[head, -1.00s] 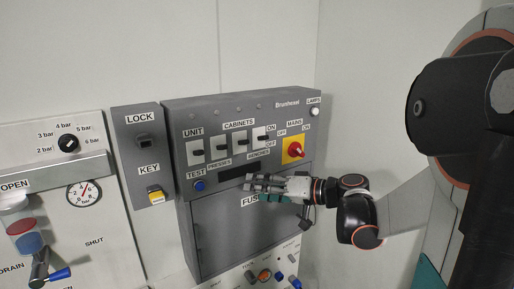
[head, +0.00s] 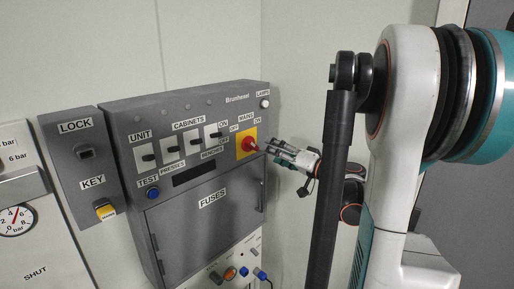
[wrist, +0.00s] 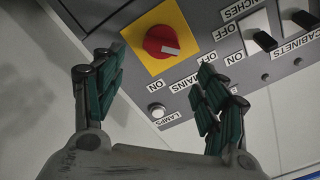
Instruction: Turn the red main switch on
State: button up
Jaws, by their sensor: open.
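The red main switch (head: 249,144) is a round knob on a yellow plate (head: 241,154), at the upper right of the grey cabinet panel. In the wrist view the red knob (wrist: 160,42) shows a white mark pointing nearer the MAINS OFF label than the ON label. My gripper (head: 275,148) is just right of and in front of the knob in the head view. In the wrist view its green-padded fingers (wrist: 155,78) are spread apart and empty, with the knob above the gap between them. I see no contact.
The white lamps button (wrist: 156,111) lies near the fingers. Several white-plated cabinet switches (head: 180,145) are left of the main switch. Below are the fuses door (head: 205,225) and its handle. A grey lock and key box (head: 88,165) is further left. A bare wall borders the panel's right.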

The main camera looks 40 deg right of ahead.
aim_at(256, 145)
jog(key=w, duration=0.5)
jog(key=w+b, duration=0.1)
jog(key=w, duration=0.2)
jog(key=shift+w+a, duration=0.15)
jog(key=shift+a, duration=0.2)
jog(key=c, duration=1.1)
